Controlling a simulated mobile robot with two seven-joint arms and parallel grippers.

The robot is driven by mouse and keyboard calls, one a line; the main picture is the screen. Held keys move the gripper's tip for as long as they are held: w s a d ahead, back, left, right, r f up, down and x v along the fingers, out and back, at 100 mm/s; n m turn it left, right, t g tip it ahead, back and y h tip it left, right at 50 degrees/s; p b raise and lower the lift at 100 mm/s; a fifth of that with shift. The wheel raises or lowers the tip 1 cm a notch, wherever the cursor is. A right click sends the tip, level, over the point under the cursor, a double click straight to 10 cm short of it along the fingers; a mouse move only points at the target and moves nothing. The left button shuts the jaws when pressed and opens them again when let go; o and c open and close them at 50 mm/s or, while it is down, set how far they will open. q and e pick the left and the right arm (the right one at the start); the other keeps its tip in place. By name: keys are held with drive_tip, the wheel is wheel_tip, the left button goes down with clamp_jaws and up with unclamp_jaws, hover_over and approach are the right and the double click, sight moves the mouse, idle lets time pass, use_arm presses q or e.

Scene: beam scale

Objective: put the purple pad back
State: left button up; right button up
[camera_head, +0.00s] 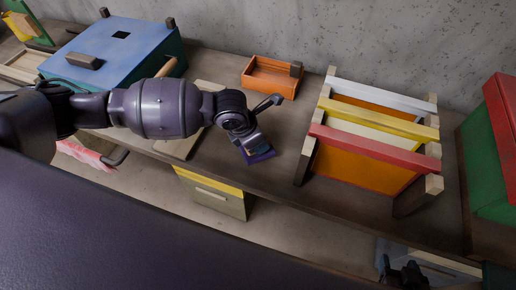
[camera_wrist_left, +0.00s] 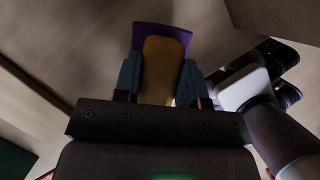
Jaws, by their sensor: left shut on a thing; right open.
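The purple pad (camera_head: 262,156) hangs at the end of my left arm, over the table's front part, between the blue box and the frame rack. My left gripper (camera_head: 252,146) is shut on it. In the left wrist view, the pad's purple edge (camera_wrist_left: 150,32) shows beyond the fingertips, and a tan piece lies between the two fingers of my left gripper (camera_wrist_left: 160,80). Most of the pad is hidden by the gripper in the head view. My right gripper (camera_head: 405,274) is open at the lower right, low in front of the table, away from the pad.
An orange tray (camera_head: 258,88) with a dark block stands by the wall. A rack with white, yellow and red bars (camera_head: 372,148) stands right of my left gripper. A blue box (camera_head: 125,45) is at the left, a green and red box (camera_head: 490,155) far right. Bare table lies around the tray.

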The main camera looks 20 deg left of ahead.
use_arm(q)
wheel_tip(320, 180, down, 4)
drive_tip(key=shift+r, duration=0.1)
drive_tip(key=shift+f, duration=0.3)
use_arm(e)
drive_tip(key=shift+s+f, duration=0.25)
drive_tip(key=shift+f, duration=0.2)
use_arm(q)
drive_tip(key=shift+f+b, duration=0.1)
drive_tip(key=shift+b, duration=0.2)
drive_tip(key=o, duration=0.9)
use_arm(e)
drive_tip(key=shift+r, duration=0.1)
use_arm(q)
drive_tip(key=shift+a+r, duration=0.1)
drive_tip(key=shift+r, duration=0.3)
drive_tip(key=p+v, duration=0.1)
drive_tip(key=v, duration=0.9)
drive_tip(key=shift+s+a+r+p, duration=0.1)
drive_tip(key=shift+r+p, duration=0.2)
drive_tip(key=shift+r, duration=0.05)
drive_tip(key=shift+s+a+r, duration=0.1)
drive_tip(key=shift+s+r, duration=0.05)
drive_tip(key=shift+r, duration=0.2)
use_arm(e)
drive_tip(key=shift+s+d+r, duration=0.15)
drive_tip(key=shift+s+r, duration=0.1)
drive_tip(key=shift+s, duration=0.2)
